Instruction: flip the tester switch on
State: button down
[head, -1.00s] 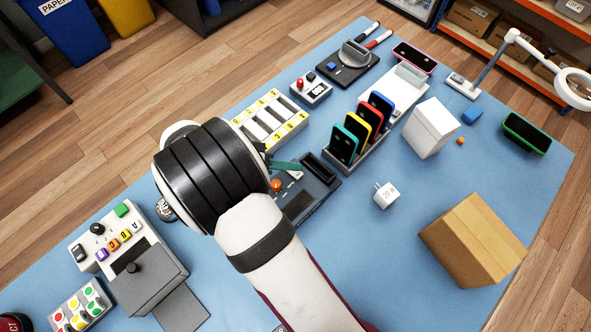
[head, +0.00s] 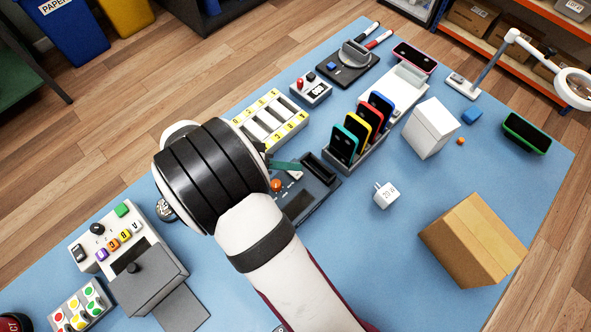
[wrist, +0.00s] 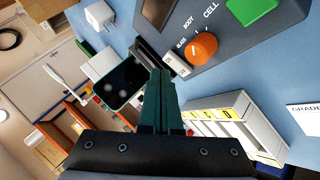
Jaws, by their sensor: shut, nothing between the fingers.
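The dark grey tester (head: 322,190) lies mid-table, right of my gripper, with an orange knob (head: 276,185) and a slot at its far end. In the wrist view the tester (wrist: 229,45) shows the orange knob (wrist: 203,47) with GLASS, BODY and CELL marks and a green patch (wrist: 252,8). A small pale switch-like part (wrist: 178,64) sits beside the knob, close to my fingertips. My gripper (head: 298,166) is shut and empty, its dark green fingers over the tester; it also shows in the wrist view (wrist: 160,72). I cannot tell whether it touches the pale part.
A rack (head: 368,151) of several coloured phones stands behind the tester. A yellow-edged tray (head: 252,117) is to the left. A white charger (head: 385,195), a white box (head: 430,128) and a cardboard box (head: 473,240) are on the right. Blue mat is free at the front.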

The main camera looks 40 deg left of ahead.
jog(key=shift+f, duration=0.1)
dwell(0.4)
jog(key=shift+f, duration=0.3)
jog(key=shift+d+f, duration=0.1)
jog(key=shift+f, duration=0.1)
dwell(0.3)
jog(key=shift+r, duration=0.1)
jog(key=shift+r, duration=0.5)
jog(key=shift+r, duration=0.1)
jog(key=shift+a+r, duration=0.25)
jog(key=shift+r, duration=0.95)
jog(key=shift+a+r, duration=0.25)
jog(key=shift+r, duration=0.95)
jog(key=shift+d, duration=0.1)
